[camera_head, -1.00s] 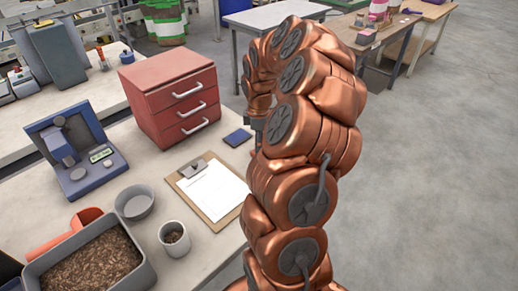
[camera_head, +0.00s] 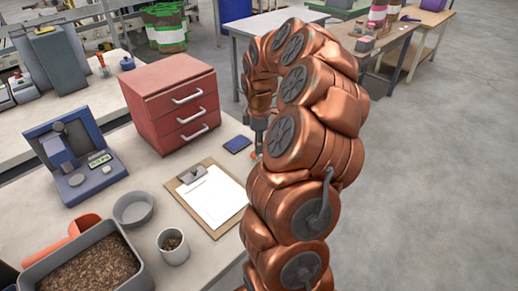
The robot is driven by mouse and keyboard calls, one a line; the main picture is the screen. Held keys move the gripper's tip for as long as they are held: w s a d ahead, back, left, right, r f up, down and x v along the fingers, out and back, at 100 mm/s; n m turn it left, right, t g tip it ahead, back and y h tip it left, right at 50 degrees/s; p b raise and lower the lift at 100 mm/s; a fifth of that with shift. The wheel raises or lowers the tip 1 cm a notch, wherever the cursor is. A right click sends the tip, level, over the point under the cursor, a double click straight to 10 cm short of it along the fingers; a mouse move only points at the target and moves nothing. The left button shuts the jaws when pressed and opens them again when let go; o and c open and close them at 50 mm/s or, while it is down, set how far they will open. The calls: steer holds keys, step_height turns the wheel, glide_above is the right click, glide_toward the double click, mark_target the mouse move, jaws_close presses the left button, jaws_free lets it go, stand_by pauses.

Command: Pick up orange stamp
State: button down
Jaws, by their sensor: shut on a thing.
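My gripper (camera_head: 258,143) is at the right edge of the near bench, just right of the dark blue pad, partly hidden by my own copper arm. It is shut on a small orange thing, likely the orange stamp (camera_head: 257,154), of which only a sliver shows under the fingers. I cannot tell whether the stamp touches the bench top or is held above it.
A blue pad (camera_head: 237,144) and a clipboard with paper (camera_head: 210,198) lie near my gripper. A red drawer unit (camera_head: 172,98) stands behind. A blue device (camera_head: 75,158), a cup (camera_head: 173,247), a round dish (camera_head: 133,209) and a pellet tray (camera_head: 140,278) stand left.

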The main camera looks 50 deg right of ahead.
steer(key=shift+r, duration=0.7)
steer(key=s+a+b, duration=0.1)
steer(key=s+a, duration=0.1)
steer(key=a, duration=0.3)
steer(key=s+a+r+b, duration=0.1)
steer(key=s+a+b, duration=0.1)
steer(key=a, duration=0.2)
steer(key=s+a+b, duration=0.1)
steer(key=s+a, duration=0.1)
steer(key=a, duration=0.3)
steer(key=shift+s+a+r, duration=0.2)
steer(key=shift+s+a, duration=0.1)
steer(key=shift+s, duration=0.1)
steer(key=c, duration=1.4)
jaws_free()
steer(key=c, duration=0.4)
